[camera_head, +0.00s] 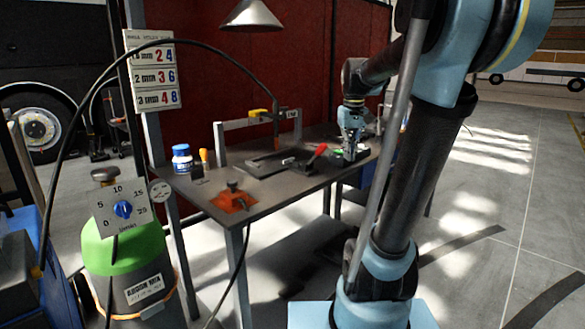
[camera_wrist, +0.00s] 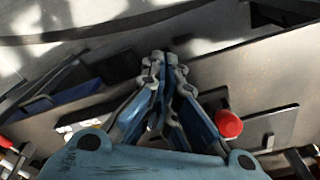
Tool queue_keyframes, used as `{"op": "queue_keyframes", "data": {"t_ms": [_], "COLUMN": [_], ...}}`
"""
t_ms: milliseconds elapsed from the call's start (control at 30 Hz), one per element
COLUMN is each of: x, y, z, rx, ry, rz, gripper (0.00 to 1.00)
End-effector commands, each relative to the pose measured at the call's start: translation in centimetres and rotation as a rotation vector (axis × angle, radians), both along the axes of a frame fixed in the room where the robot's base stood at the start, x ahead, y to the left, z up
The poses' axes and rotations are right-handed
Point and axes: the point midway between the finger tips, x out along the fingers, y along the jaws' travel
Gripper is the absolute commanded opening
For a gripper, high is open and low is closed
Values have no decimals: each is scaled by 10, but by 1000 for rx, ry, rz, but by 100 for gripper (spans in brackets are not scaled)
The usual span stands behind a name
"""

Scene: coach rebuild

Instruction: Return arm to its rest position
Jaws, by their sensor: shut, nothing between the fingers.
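My gripper (camera_head: 350,152) hangs at the end of my blue and black arm, over the right part of the grey workbench (camera_head: 285,187) in the head view. It points down, and its fingers are close to the bench top. In the wrist view my gripper (camera_wrist: 162,58) has its fingertips together with nothing between them. A red-ended handle (camera_wrist: 228,124) shows just right of the fingers there. Whether the fingertips touch the bench cannot be told.
On the bench stand a blue jar (camera_head: 181,158), an orange-red fixture (camera_head: 233,198), a red-handled clamp (camera_head: 318,152) and a grey frame (camera_head: 230,128). A lamp (camera_head: 252,14) hangs above. A green-topped cylinder (camera_head: 122,240) with a dial stands at left. Open floor lies at right.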

Motion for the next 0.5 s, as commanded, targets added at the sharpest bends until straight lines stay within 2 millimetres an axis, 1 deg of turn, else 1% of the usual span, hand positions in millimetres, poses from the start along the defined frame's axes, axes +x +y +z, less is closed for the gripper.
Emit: {"op": "queue_keyframes", "data": {"t_ms": [33, 100, 267, 500], "x": [-16, -35, -76, -134], "y": [0, 1, 2, 3], "z": [-8, -19, -47, -96], "rx": [1, 1, 4, 8], "ry": [-6, -17, -38, -71], "rz": [-8, -19, -46, -86], "gripper": [0, 0, 0, 0]}}
